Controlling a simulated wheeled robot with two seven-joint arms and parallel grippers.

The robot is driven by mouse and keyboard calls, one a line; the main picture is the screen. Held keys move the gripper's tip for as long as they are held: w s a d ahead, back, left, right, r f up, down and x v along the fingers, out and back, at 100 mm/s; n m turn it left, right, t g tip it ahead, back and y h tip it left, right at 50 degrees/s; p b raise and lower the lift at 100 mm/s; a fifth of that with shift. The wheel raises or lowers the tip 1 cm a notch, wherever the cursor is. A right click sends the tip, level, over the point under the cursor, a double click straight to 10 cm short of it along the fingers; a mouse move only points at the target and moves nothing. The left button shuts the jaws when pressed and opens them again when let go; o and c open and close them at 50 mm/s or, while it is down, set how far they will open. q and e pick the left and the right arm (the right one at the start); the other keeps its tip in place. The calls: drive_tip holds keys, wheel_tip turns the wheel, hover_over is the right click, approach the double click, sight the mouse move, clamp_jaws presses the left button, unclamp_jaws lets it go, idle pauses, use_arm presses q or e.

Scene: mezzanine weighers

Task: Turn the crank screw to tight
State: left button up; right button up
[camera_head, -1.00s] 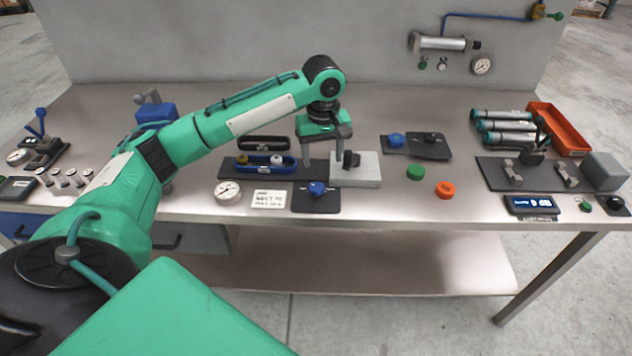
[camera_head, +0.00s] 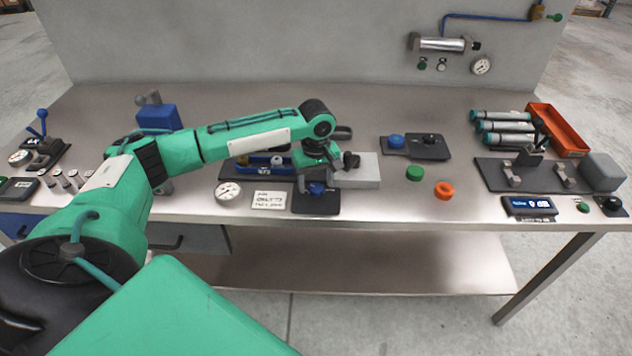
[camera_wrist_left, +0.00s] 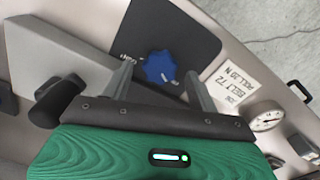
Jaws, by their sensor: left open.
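A blue lobed knob (camera_head: 317,188) sits on a dark plate (camera_head: 318,206) at the bench's front edge, and I take it for the crank screw. In the left wrist view the knob (camera_wrist_left: 161,67) has small light lettering around it, too small to read surely. My left gripper (camera_head: 316,177) is open above the knob and partly hides it in the head view. In the wrist view the knob shows between and beyond the two fingertips (camera_wrist_left: 160,72). I cannot tell whether they touch it. My right gripper is not in view.
A grey block (camera_head: 366,174) with a black knob (camera_head: 351,160) stands close right of the gripper. A printed card (camera_head: 270,200) and a round gauge (camera_head: 228,192) lie to the left. Green (camera_head: 414,172) and orange (camera_head: 444,190) pieces lie on the right.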

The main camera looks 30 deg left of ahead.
use_arm(q)
drive_tip(key=shift+f, duration=0.55)
